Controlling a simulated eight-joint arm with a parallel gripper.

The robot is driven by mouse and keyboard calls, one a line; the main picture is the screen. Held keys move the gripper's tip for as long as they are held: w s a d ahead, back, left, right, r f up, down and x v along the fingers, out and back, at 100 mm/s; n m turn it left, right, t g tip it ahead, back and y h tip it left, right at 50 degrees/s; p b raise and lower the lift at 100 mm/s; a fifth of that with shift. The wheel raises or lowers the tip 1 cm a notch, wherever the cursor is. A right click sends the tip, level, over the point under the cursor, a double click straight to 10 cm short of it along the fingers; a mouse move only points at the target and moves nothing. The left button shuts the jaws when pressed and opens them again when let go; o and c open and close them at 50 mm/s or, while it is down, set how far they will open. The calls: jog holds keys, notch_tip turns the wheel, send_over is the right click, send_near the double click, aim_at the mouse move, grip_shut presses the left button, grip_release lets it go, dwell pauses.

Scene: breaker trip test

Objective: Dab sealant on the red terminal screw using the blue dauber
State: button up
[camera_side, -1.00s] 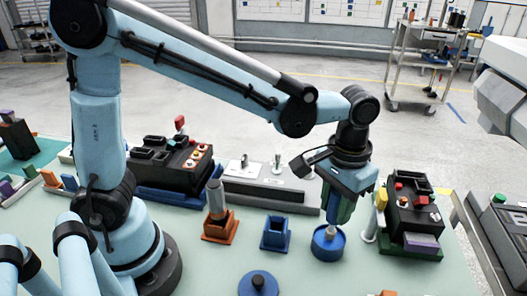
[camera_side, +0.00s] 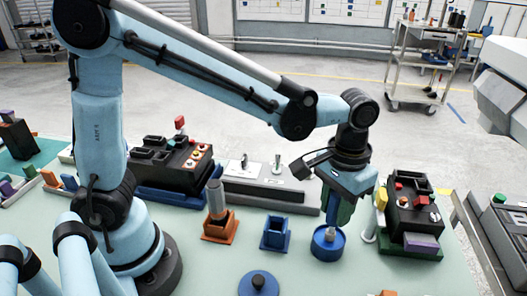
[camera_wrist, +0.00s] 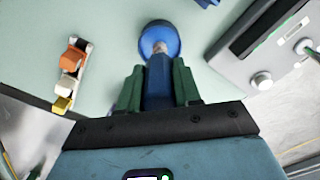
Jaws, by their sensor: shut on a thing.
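My gripper (camera_side: 336,212) has green fingers and is shut on the blue dauber (camera_wrist: 158,84), pointing down. In the wrist view the dauber sits between my fingertips (camera_wrist: 158,88), its far end over the round blue pot (camera_wrist: 147,50). In the side view the same pot (camera_side: 327,249) stands on the bench directly below the fingers; whether the tip touches inside is unclear. A black breaker (camera_side: 412,213) with red parts on top stands to the right. Another black breaker (camera_side: 170,170) at the left has red and orange round screws (camera_side: 198,154). The terminal screw is too small to single out.
An empty blue holder (camera_side: 275,240) and an orange holder (camera_side: 219,232) with a grey-handled tool stand left of the pot. A blue lid with a black knob (camera_side: 258,284) lies in front. A grey unit (camera_side: 265,190) is behind.

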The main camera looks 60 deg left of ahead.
jog(key=shift+f, duration=0.3)
dwell(0.6)
jog(key=shift+r, duration=3.5)
